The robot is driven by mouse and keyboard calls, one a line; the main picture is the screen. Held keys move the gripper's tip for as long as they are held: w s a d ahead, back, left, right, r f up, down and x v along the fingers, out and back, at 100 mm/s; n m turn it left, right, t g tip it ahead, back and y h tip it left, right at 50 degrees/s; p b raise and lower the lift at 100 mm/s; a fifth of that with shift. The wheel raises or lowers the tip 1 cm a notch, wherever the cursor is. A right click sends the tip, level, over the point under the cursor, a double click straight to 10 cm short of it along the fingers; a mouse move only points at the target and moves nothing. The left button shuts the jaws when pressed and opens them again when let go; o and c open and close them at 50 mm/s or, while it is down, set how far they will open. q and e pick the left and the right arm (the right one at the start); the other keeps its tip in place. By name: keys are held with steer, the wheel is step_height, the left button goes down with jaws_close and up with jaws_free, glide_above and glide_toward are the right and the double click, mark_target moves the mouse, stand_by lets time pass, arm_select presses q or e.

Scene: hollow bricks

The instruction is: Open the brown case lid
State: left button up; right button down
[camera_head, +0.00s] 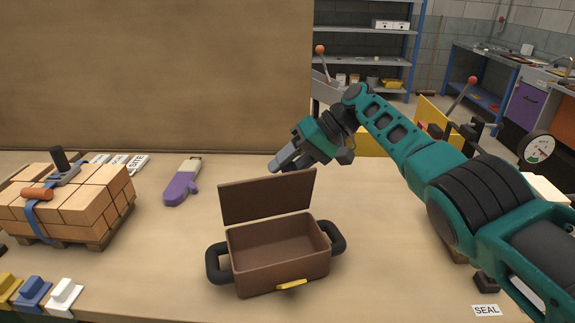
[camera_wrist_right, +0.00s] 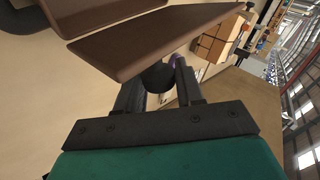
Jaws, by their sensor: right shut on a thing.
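The brown case (camera_head: 278,265) stands on the table, with a black handle on each side and a yellow latch (camera_head: 292,284) on its front. Its lid (camera_head: 265,198) stands raised at the back edge, and the empty inside shows. My right gripper (camera_head: 284,164) is behind and above the lid's top edge, shut on the lid; the exact contact is hard to see. In the right wrist view the lid (camera_wrist_right: 150,42) crosses in front of the fingers. My left gripper is not in view.
A strapped brick stack (camera_head: 100,205) on a pallet stands at the left. A purple-handled tool (camera_head: 182,185) lies behind the case to the left. Coloured blocks (camera_head: 62,292) line the front left edge. A SEAL label (camera_head: 486,310) is at the front right. The table around the case is mostly clear.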

steer(key=shift+d+f, duration=0.1)
steer(key=shift+f, duration=0.35)
stand_by(0.3)
steer(key=c, duration=1.1)
jaws_free()
steer(key=o, duration=0.3)
steer(key=shift+r, duration=0.25)
steer(key=shift+w+d+r, duration=0.1)
steer(key=shift+d+r, duration=0.05)
steer(key=v, duration=1.2)
steer(key=shift+r, duration=0.1)
